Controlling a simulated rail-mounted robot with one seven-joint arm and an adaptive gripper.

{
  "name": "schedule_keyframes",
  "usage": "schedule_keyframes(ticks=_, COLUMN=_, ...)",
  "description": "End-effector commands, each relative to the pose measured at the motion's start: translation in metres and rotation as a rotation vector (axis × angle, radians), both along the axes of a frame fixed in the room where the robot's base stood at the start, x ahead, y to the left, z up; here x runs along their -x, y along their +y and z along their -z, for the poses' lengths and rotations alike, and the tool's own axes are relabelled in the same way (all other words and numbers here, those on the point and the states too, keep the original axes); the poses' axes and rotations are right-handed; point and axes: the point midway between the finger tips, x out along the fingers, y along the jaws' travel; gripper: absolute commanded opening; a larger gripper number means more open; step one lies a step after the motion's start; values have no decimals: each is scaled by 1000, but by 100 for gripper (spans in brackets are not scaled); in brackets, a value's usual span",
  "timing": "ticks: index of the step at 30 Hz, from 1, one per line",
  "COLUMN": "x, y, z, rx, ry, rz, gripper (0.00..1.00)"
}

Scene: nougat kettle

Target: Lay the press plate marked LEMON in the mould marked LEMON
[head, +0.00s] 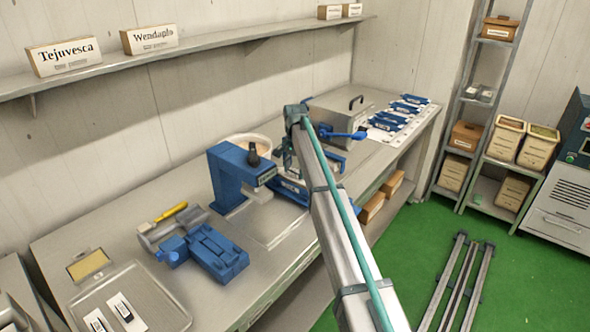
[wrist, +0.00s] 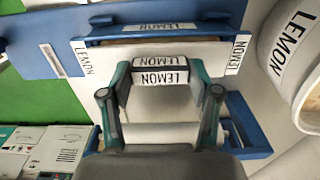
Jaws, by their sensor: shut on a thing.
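My gripper (wrist: 165,85) is shut on the press plate (wrist: 160,77), whose raised grey-white grip carries LEMON labels between the two teal fingers.
A white tub marked LEMON (wrist: 290,55) stands close at the right in the wrist view. A shelf (head: 200,45) runs above.

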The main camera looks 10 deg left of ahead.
Motion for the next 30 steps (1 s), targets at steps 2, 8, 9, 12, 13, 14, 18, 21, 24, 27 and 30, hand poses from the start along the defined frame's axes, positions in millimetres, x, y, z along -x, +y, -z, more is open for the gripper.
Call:
schedule_keyframes(ticks=2, x=0, y=0, z=0, rx=0, ry=0, rz=0, gripper=25)
schedule_keyframes(ticks=8, x=0, y=0, z=0, rx=0, ry=0, rz=0, gripper=25)
schedule_keyframes(ticks=9, x=0, y=0, z=0, rx=0, ry=0, rz=0, gripper=25)
schedule_keyframes(ticks=12, x=0, y=0, z=2, rx=0, ry=0, rz=0, gripper=25)
schedule_keyframes(ticks=13, x=0, y=0, z=3, rx=0, ry=0, rz=0, gripper=25)
schedule_keyframes(ticks=14, x=0, y=0, z=3, rx=0, ry=0, rz=0, gripper=25)
schedule_keyframes(ticks=18, x=0, y=0, z=5, rx=0, ry=0, rz=0, gripper=25)
schedule_keyframes(ticks=21, x=0, y=0, z=6, rx=0, ry=0, rz=0, gripper=25)
schedule_keyframes(ticks=24, x=0, y=0, z=6, rx=0, ry=0, rz=0, gripper=25)
schedule_keyframes(ticks=27, x=0, y=0, z=6, rx=0, ry=0, rz=0, gripper=25)
schedule_keyframes(ticks=30, x=0, y=0, z=6, rx=0, ry=0, rz=0, gripper=25)
